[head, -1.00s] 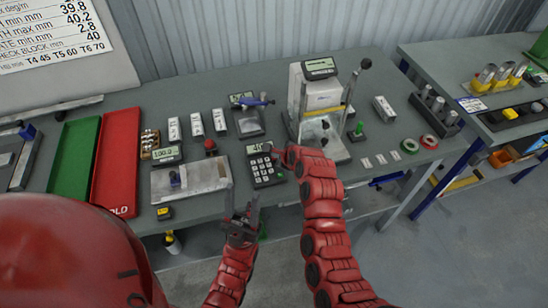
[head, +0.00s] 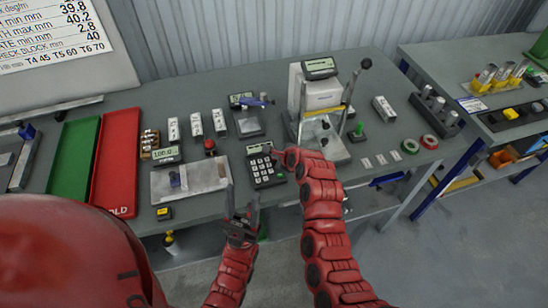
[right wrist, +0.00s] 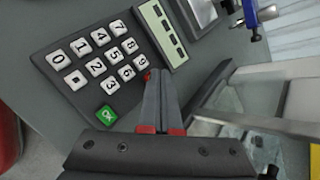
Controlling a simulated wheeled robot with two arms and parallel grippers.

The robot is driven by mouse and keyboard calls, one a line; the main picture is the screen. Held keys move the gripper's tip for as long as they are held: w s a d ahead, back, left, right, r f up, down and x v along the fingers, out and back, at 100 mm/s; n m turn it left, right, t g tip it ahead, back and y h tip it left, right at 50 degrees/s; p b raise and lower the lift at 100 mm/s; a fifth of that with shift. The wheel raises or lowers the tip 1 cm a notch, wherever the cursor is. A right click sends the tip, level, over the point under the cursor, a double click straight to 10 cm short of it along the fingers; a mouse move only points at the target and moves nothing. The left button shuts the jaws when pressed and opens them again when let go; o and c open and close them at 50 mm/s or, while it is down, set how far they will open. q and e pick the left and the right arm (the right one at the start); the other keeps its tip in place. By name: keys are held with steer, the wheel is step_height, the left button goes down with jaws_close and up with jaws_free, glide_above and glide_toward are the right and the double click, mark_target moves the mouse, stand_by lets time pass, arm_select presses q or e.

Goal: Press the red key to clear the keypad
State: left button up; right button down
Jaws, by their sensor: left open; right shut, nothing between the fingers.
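The dark keypad (head: 254,182) lies on the grey table and fills the upper left of the right wrist view (right wrist: 62,62). It has white number keys, a green key (right wrist: 107,114) and a lit display (right wrist: 163,35) showing a row of dark marks. A bit of the red key (right wrist: 147,76) shows beside my right fingertips, which hide the rest of it. My right gripper (right wrist: 156,76) is shut and empty, its tips at the red key; I cannot tell whether they touch it. My left gripper (head: 242,203) is open and empty at the table's front edge, below the keypad.
A scale with a metal plate (head: 205,179) stands left of the keypad. A press stand (head: 318,95) rises behind and right of it. Red (head: 117,160) and green (head: 73,160) trays lie at the left. White blocks stand behind the scale.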

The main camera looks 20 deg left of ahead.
stand_by(0.4)
steer(key=shift+r+p, duration=0.4)
steer(key=shift+r, duration=0.35)
step_height(320, 180, up, 5)
steer(key=shift+p, duration=1.15)
